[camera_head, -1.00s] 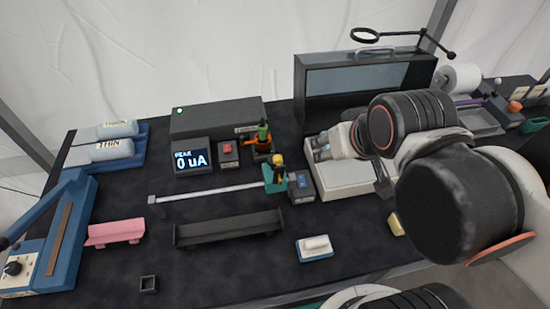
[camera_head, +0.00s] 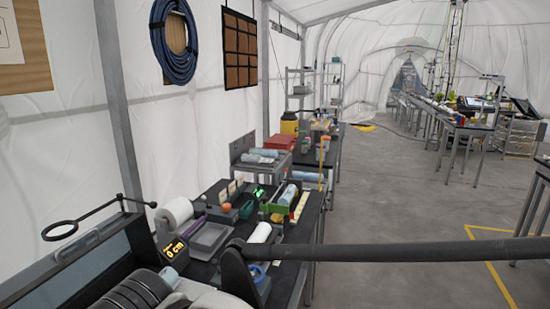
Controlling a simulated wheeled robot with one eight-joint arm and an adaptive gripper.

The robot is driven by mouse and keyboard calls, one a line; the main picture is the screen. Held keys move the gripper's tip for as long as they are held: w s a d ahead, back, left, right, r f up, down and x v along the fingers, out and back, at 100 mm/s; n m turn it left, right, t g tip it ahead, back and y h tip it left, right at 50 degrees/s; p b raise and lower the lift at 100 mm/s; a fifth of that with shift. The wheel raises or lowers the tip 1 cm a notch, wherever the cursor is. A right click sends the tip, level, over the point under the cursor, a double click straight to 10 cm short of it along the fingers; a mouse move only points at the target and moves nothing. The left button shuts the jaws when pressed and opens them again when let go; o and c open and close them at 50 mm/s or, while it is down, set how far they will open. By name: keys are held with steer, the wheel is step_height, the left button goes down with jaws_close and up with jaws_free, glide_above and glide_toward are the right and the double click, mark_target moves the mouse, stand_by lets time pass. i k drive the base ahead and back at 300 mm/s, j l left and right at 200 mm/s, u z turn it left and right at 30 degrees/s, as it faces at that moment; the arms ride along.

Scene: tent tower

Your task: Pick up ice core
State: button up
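I cannot tell for sure which thing is the ice core. Pale blue-white cylinders (camera_head: 262,154) lie on a grey-topped stand in the middle distance. Another pale blue cylinder (camera_head: 288,195) lies in a green holder (camera_head: 278,208) on the near bench. A white cylinder (camera_head: 260,233) lies nearer, beside the foot of a long dark bar. My gripper is outside the picture; only dark ringed parts of my arm show at the lower left.
The black bench (camera_head: 300,237) holds a white roll (camera_head: 175,212), a "0 cm" display (camera_head: 174,249) and grey trays (camera_head: 210,238). A long dark bar (camera_head: 400,251) spans across to the right edge. Open floor (camera_head: 390,195) lies right of the bench, with more tables beyond.

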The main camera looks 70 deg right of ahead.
mark_target(264, 153)
steer(key=z, duration=2.1)
steer(key=k+j+u, duration=0.15)
steer(key=k+u, duration=0.15)
steer(key=k, duration=0.2)
steer(key=u, duration=2.45)
steer(key=z, duration=2.75)
steer(key=i+l+z, duration=0.1)
steer(key=l, duration=0.25)
steer(key=i+l+z, duration=0.1)
steer(key=l, duration=0.25)
steer(key=i, duration=0.1)
